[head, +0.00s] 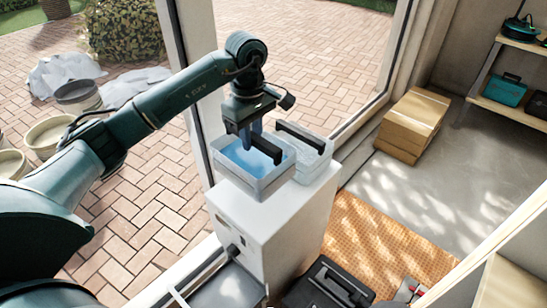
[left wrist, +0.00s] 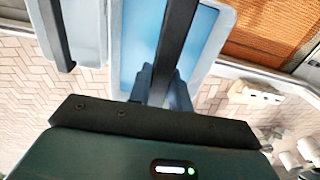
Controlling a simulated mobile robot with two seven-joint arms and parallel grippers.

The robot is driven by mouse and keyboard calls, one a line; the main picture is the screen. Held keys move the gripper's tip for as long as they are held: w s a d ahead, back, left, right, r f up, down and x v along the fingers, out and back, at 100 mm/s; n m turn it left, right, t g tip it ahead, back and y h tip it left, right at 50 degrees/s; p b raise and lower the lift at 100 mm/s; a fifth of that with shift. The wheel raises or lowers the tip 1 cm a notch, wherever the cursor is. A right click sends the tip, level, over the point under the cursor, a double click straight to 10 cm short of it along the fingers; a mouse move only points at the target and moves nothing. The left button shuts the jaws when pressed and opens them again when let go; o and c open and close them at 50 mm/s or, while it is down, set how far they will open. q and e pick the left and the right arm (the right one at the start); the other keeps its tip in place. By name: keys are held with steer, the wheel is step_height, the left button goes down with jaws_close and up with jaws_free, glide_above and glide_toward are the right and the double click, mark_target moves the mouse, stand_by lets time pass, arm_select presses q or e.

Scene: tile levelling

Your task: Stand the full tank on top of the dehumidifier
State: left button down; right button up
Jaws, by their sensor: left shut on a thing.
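The full tank (head: 268,184) is a pale open box of blue water with a black bar handle. It is upright at the top of the white dehumidifier (head: 262,235), over its left part; I cannot tell whether it touches the top or hangs just above. My left gripper (head: 252,138) is shut on the tank's handle from above. The left wrist view shows the handle (left wrist: 176,35) running between the fingers (left wrist: 160,84) over the blue water (left wrist: 140,45). My right gripper is not in view.
A second pale tank (head: 318,160) with a black handle sits close beside the full one, at the back right. A black case (head: 325,285) lies by the dehumidifier's foot. Cardboard boxes (head: 412,122) stand at the right. An orange mat (head: 375,235) covers floor nearby.

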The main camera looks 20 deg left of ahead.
mark_target(254, 171)
arm_select(q)
step_height(254, 171, down, 9)
steer(key=shift+r+p, duration=0.2)
steer(key=shift+p, duration=0.15)
steer(key=shift+f, duration=0.25)
steer(key=shift+f, duration=0.15)
steer(key=c, duration=1.3)
jaws_free()
steer(key=shift+s, duration=0.1)
